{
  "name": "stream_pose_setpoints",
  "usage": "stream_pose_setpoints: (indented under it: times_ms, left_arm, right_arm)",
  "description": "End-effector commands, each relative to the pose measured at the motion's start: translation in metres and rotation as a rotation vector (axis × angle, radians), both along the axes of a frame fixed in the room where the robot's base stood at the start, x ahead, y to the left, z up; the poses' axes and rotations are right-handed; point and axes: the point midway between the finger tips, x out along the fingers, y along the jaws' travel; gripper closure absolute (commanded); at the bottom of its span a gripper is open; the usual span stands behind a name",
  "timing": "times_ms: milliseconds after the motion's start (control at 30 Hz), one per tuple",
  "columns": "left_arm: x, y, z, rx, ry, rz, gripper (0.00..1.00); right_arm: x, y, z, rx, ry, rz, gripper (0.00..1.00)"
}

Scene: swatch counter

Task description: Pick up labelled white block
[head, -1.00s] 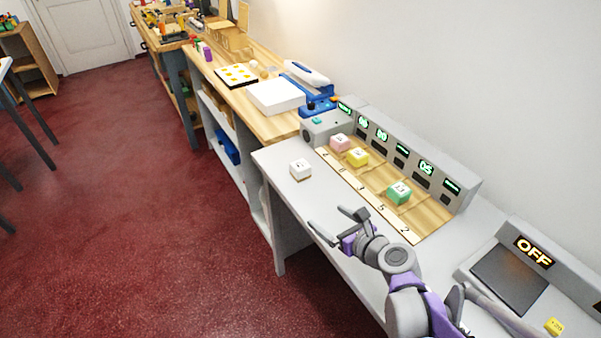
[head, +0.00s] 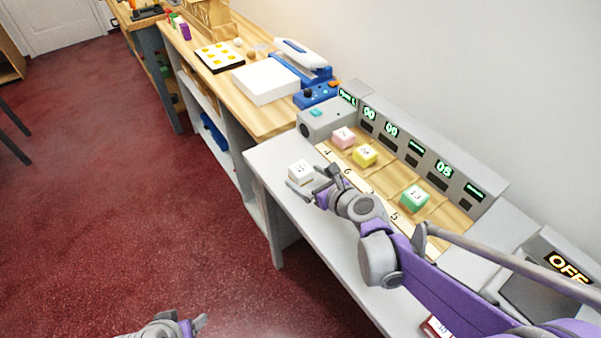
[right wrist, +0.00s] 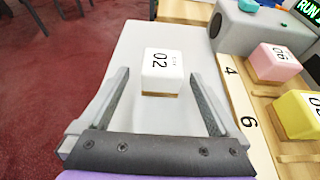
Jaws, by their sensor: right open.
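The labelled white block (head: 300,171) stands on the grey counter near its far left end. In the right wrist view the white block (right wrist: 162,72) shows the number 02 on its top and a brown band at its base. My right gripper (head: 312,182) is open, with its fingers pointing at the block. In the right wrist view the block lies ahead between the lines of the two fingers, near their tips; I cannot tell whether they touch it. My left gripper (head: 190,325) shows only in part at the bottom edge of the head view.
A wooden board with numbered slots holds a pink block (head: 343,137), a yellow block (head: 365,155) and a green block (head: 413,199). A grey display console (head: 420,160) stands behind them. A blue device (head: 316,95) and a white slab (head: 266,82) sit on the wooden bench beyond.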

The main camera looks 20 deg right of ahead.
Motion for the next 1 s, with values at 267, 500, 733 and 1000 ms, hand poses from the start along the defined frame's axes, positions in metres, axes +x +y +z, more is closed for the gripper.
stream_pose_setpoints:
  times_ms: [267, 500, 733, 1000]
  left_arm:
    - [0.000, 0.000, -0.002, 0.000, 0.000, 0.000, 0.26]
    - [0.000, 0.000, -0.004, 0.000, 0.001, 0.000, 0.26]
    - [0.000, 0.000, -0.004, 0.000, 0.001, 0.000, 0.26]
    - [0.000, 0.000, -0.004, 0.000, 0.001, 0.000, 0.26]
  right_arm:
    - [0.029, 0.010, -0.004, 0.000, 0.000, 0.002, 0.03]
    - [0.052, 0.018, -0.013, 0.000, -0.001, 0.000, 0.03]
    - [0.053, 0.018, -0.013, 0.000, 0.000, 0.000, 0.03]
    - [0.052, 0.018, -0.013, 0.000, 0.000, -0.001, 0.51]
